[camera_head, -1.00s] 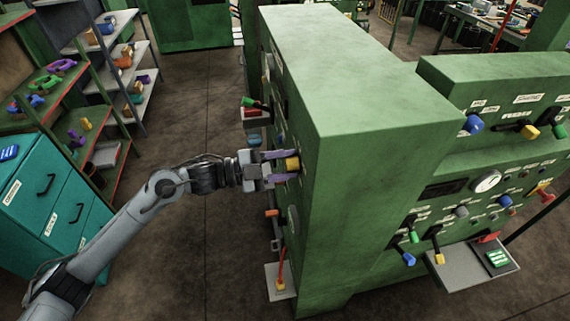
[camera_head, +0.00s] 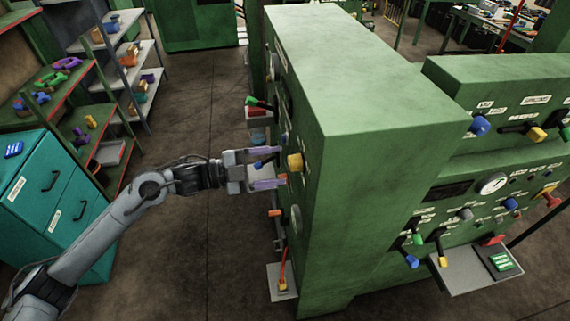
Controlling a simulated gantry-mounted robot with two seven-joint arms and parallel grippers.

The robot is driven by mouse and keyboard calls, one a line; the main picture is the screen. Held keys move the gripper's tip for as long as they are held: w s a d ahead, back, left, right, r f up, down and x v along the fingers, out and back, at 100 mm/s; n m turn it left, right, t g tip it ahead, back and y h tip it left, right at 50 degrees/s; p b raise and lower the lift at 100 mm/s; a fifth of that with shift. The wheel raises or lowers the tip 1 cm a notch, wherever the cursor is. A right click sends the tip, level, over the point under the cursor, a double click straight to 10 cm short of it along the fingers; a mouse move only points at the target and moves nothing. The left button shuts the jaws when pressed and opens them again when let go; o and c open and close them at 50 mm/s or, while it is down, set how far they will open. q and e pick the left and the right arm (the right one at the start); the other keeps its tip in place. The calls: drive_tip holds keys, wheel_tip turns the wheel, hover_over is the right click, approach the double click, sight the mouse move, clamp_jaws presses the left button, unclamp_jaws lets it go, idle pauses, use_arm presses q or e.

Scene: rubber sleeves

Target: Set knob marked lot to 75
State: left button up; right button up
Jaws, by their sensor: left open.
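A yellow knob (camera_head: 295,162) sticks out from the left side panel of the green machine (camera_head: 390,95). My left gripper (camera_head: 278,169) is open in front of that panel, its purple-tipped fingers spread one above the other. The fingers are to the left of the yellow knob, with a gap between them. A small blue knob or lever (camera_head: 264,163) shows between the fingers. The label "lot" and any scale on this side panel cannot be read from this angle. My right gripper is not in view.
The machine's front carries levers, coloured knobs and a gauge (camera_head: 492,184). Green and red handles (camera_head: 258,103) stick out above my gripper, an orange one (camera_head: 275,213) below. A teal cabinet (camera_head: 50,195) and shelves (camera_head: 120,65) stand left. The floor between is clear.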

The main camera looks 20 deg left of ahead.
use_arm(q)
drive_tip(key=v, duration=0.6)
drive_tip(key=shift+s+a+b, duration=0.2)
drive_tip(key=shift+a+b, duration=0.1)
drive_tip(key=s+d+f+n+t+y, duration=0.1)
drive_tip(key=s+d+f+n+t, duration=0.1)
drive_tip(key=s+d+f+n, duration=0.55)
drive_tip(key=s+d+f+n+t+y, duration=0.25)
drive_tip(key=d+f, duration=0.25)
drive_tip(key=f, duration=0.5)
drive_tip(key=s+a+f+n+g+y, duration=0.4)
drive_tip(key=s+f+n+g+y, duration=0.15)
drive_tip(key=s, duration=0.25)
drive_tip(key=s+a+f+n+g+y, duration=0.4)
drive_tip(key=s+n+y, duration=0.1)
drive_tip(key=s+y, duration=0.15)
wheel_tip(320, 180, up, 27)
drive_tip(key=s+g+p, duration=0.1)
drive_tip(key=s+p, duration=0.1)
drive_tip(key=p, duration=2.5)
drive_tip(key=shift+r+m+p, duration=0.25)
drive_tip(key=shift+m+p, duration=0.05)
drive_tip(key=shift+m, duration=0.05)
